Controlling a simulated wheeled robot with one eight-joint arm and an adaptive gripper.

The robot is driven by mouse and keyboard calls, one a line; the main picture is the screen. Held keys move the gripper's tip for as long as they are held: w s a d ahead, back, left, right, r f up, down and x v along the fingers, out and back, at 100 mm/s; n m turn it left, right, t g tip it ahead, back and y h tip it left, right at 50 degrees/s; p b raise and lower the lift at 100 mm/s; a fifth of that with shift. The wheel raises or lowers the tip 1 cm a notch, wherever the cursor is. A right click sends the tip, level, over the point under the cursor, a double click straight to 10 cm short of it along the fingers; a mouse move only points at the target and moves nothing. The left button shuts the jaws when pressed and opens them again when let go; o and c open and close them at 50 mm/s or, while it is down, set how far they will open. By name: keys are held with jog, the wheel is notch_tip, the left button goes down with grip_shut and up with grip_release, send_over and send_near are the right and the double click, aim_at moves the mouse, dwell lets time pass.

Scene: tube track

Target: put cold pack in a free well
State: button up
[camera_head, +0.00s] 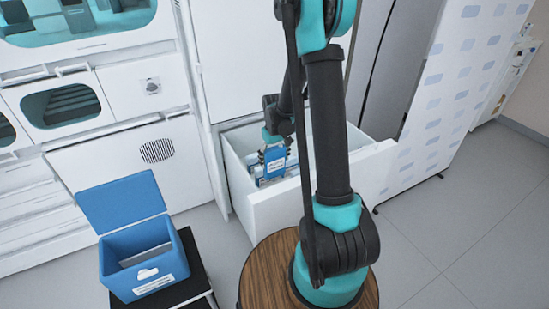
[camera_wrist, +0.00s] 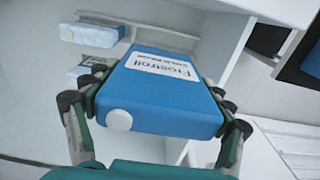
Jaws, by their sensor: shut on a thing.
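A blue cold pack (camera_wrist: 160,92) with a white label and a white round cap is between the fingers of my gripper (camera_wrist: 158,125), which is shut on it. In the head view the held pack (camera_head: 275,158) is in or just above an open white drawer (camera_head: 290,207). A second blue pack (camera_wrist: 103,35) lies in the drawer in the wrist view, with another white-and-blue item (camera_wrist: 88,70) partly hidden by my finger. A blue cooler box (camera_head: 148,280) with its lid open stands on the lower left; its inside shows a pale divider, and its wells cannot be made out.
The cooler box rests on a black stand (camera_head: 196,275). A round wooden surface (camera_head: 262,268) is around my base. White cabinets with windows line the left wall. Grey floor on the right is clear.

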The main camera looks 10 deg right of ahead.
aim_at(275, 173)
jog(key=shift+f, duration=3.7)
jog(key=shift+f, duration=0.1)
jog(key=shift+f, duration=1.65)
jog(key=o, duration=1.2)
jog(key=shift+r, duration=0.1)
notch_tip(275, 173, up, 12)
jog(key=shift+f, duration=0.1)
jog(key=shift+s, duration=0.1)
